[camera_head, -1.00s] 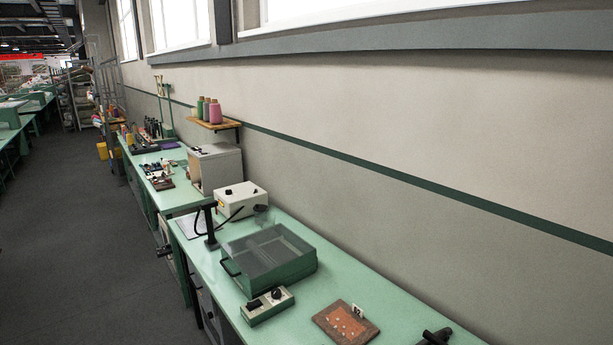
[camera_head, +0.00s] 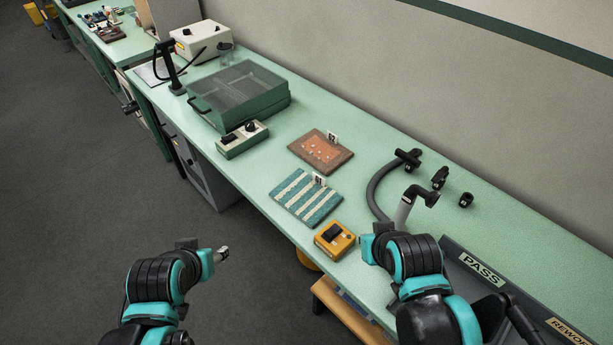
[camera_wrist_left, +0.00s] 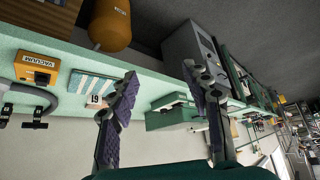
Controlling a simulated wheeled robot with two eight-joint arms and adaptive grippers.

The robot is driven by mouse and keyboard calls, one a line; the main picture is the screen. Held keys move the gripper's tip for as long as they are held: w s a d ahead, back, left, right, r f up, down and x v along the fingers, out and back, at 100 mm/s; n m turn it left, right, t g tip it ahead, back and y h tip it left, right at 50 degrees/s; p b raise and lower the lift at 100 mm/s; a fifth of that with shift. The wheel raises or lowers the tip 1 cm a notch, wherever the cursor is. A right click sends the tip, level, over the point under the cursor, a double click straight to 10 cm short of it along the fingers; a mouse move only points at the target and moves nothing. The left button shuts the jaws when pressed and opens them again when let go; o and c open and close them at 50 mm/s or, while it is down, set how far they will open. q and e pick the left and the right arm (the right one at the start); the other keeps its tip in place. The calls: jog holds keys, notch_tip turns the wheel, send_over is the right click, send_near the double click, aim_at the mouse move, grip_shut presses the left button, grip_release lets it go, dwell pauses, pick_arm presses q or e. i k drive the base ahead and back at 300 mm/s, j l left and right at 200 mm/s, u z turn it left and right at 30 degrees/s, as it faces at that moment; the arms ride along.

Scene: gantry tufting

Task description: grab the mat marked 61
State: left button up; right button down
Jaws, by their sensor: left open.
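The mat marked 61 (camera_head: 302,201) is teal with white stripes and lies flat on the green bench, with a small white number tag (camera_head: 319,180) at its far edge. In the left wrist view the striped mat (camera_wrist_left: 88,84) appears inverted, its tag (camera_wrist_left: 96,100) beside one finger. My left gripper (camera_head: 222,253) is left of the bench edge, apart from the mat. In the left wrist view its two fingers (camera_wrist_left: 161,82) are spread and empty. My right arm reaches in at the lower right, but I cannot make out its gripper.
A brown mat (camera_head: 320,151) with a tag lies just beyond the striped one. A yellow box (camera_head: 334,240) sits nearer, and a grey hose (camera_head: 377,188) curves to the right. A control box (camera_head: 242,139) and a green lidded case (camera_head: 240,96) stand farther left. A PASS tray (camera_head: 470,262) is at the right.

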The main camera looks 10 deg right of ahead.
aim_at(308, 197)
jog(key=z, duration=0.4)
jog(key=i+j+z, duration=0.1)
jog(key=z, duration=0.35)
jog(key=j+z, duration=0.2)
jog(key=z, duration=0.2)
jog(key=i+j+z, duration=0.1)
jog(key=z, duration=0.3)
jog(key=i+j, duration=0.1)
jog(key=j, duration=0.9)
